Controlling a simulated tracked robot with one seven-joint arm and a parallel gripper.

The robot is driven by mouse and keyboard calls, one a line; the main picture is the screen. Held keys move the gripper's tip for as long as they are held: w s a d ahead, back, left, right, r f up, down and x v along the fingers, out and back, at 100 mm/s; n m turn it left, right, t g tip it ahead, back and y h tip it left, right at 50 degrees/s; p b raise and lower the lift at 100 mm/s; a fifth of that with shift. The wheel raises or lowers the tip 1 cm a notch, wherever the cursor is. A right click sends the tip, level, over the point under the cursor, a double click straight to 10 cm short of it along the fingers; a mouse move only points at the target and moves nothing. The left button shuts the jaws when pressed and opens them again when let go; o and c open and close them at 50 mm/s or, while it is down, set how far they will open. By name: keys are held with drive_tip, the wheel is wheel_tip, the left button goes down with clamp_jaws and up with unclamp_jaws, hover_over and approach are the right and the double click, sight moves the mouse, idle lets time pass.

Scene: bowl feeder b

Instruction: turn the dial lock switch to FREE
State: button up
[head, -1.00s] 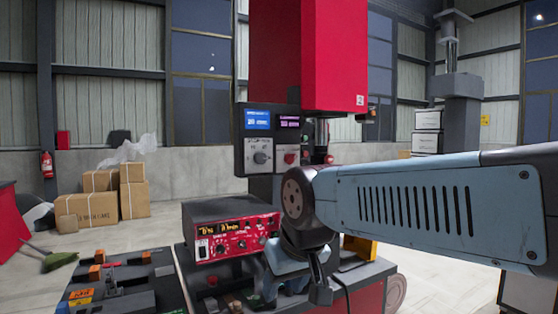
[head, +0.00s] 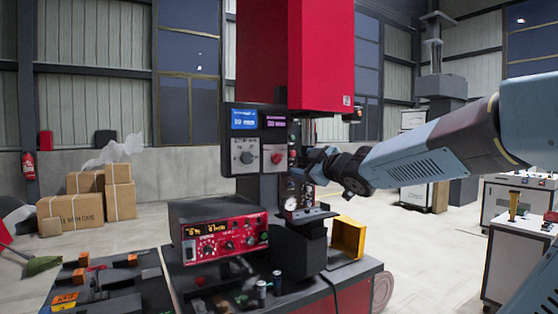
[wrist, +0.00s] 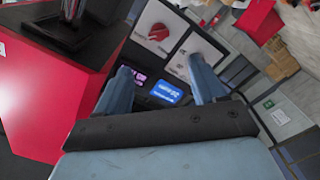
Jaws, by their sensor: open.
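The head view shows a dark control panel (head: 232,140) under the red machine column, with a grey knob (head: 246,157) and a red knob (head: 277,157) on light plates. Their labels are too small to read, so I cannot tell which control is the dial lock switch. My gripper (head: 312,160) is just right of the panel, partly foreshortened. In the wrist view my gripper (wrist: 161,80) is open and empty, its fingers pointing toward the panel. The red knob (wrist: 158,32) shows beyond the fingers; the grey knob's plate (wrist: 198,45) is partly behind the right finger.
A red-fronted instrument box (head: 225,236) with several knobs stands below the panel. A dial gauge (head: 291,204) and a yellow bin (head: 347,237) are to its right. The blue display (wrist: 166,92) shows between my fingers. Open floor lies left, before cardboard boxes (head: 72,212).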

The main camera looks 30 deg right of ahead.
sight(279, 158)
drive_tip(key=shift+w+a, duration=0.2)
drive_tip(key=shift+w, duration=6.8)
drive_tip(key=shift+c, duration=0.2)
